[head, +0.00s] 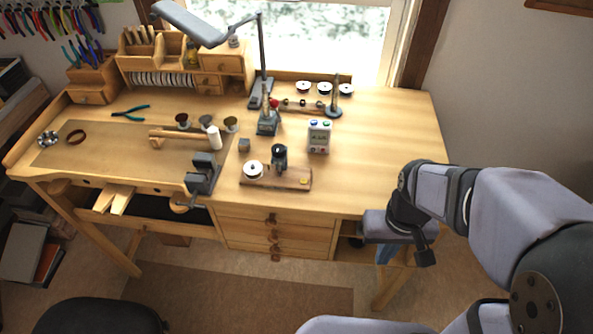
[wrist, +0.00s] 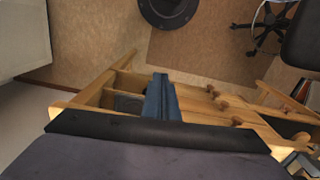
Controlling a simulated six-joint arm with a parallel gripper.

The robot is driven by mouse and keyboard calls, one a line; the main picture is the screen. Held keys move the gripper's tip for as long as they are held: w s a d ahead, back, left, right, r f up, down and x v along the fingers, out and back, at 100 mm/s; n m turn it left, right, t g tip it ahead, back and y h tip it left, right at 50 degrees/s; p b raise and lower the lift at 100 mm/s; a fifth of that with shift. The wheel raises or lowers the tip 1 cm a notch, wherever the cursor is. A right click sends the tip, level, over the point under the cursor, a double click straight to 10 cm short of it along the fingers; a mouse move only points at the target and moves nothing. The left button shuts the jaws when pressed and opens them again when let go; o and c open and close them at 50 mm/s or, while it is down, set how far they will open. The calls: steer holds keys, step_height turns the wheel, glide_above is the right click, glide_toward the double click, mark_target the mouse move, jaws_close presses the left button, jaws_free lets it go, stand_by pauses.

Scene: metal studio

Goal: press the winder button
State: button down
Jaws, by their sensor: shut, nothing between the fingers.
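The winder is a wooden base (head: 276,177) on the bench, with a white spool (head: 253,170) on its left and a dark upright part (head: 279,156) behind its middle. A small yellow spot, seemingly the button (head: 304,182), sits at the base's right end. My gripper (head: 384,261) points down in front of the bench's right front edge, right of the winder and apart from it. Its blue fingers show together, shut and empty, in the wrist view (wrist: 160,80). The winder is not seen in the wrist view.
A white box with coloured knobs (head: 319,137) stands behind the winder. A dark vise (head: 203,174) is left of it on the bench's front edge. The bench top (head: 385,140) right of the winder is clear. Drawers (head: 274,232) are below.

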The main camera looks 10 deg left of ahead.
steer(key=w+a+r+n, duration=0.4)
steer(key=w, duration=0.3)
steer(key=w+a+r+n, duration=0.4)
steer(key=w, duration=0.3)
step_height(320, 180, up, 6)
steer(key=n, duration=0.9)
glide_above(304, 180)
steer(key=shift+r, duration=0.15)
step_height(304, 180, down, 14)
steer(key=p, duration=0.4)
steer(key=shift+r, duration=0.1)
